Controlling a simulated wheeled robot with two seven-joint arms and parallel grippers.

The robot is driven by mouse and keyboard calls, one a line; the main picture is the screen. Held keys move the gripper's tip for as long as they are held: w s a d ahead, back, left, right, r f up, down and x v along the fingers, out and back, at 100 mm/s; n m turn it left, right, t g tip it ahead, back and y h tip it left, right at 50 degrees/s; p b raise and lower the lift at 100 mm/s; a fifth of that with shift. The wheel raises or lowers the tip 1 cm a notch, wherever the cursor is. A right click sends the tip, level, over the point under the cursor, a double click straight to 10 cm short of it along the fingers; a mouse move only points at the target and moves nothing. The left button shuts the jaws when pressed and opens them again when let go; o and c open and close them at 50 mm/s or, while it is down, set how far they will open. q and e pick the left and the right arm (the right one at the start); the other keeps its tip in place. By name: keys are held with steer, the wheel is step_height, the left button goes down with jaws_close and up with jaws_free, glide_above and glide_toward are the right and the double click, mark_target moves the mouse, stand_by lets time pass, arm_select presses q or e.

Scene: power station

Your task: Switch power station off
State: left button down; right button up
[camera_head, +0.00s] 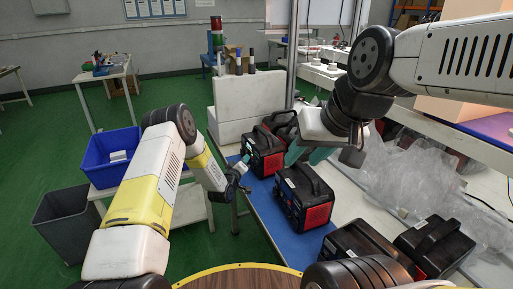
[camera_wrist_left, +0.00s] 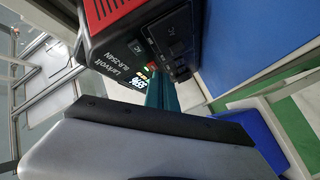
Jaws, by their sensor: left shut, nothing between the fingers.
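Several black and red power stations stand on the blue mat and bench in the head view, including a nearer one (camera_head: 303,198) and one behind it (camera_head: 264,152). My left gripper (camera_head: 241,185) is shut and empty, at the mat's left edge beside these two. In the left wrist view its teal fingers (camera_wrist_left: 160,92) are close to the front panel of a power station (camera_wrist_left: 150,42). The panel's display (camera_wrist_left: 133,84) is lit with digits. Contact cannot be told. My right gripper (camera_head: 306,155) hangs over the mat behind the nearer station, its teal fingers apart.
More power stations stand at the right front (camera_head: 358,240) (camera_head: 436,247). Clear plastic wrapping (camera_head: 415,185) lies on the bench. A blue bin (camera_head: 108,150) on a small table and a grey bin (camera_head: 65,220) are at left. Green floor is free at left.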

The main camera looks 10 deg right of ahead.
arm_select(q)
steer(key=shift+d, duration=0.25)
steer(key=shift+a, duration=0.15)
steer(key=shift+s+a, duration=0.25)
steer(key=shift+a, duration=0.35)
steer(key=s+a, duration=0.2)
steer(key=a, duration=0.3)
steer(key=shift+a, duration=0.35)
stand_by(0.5)
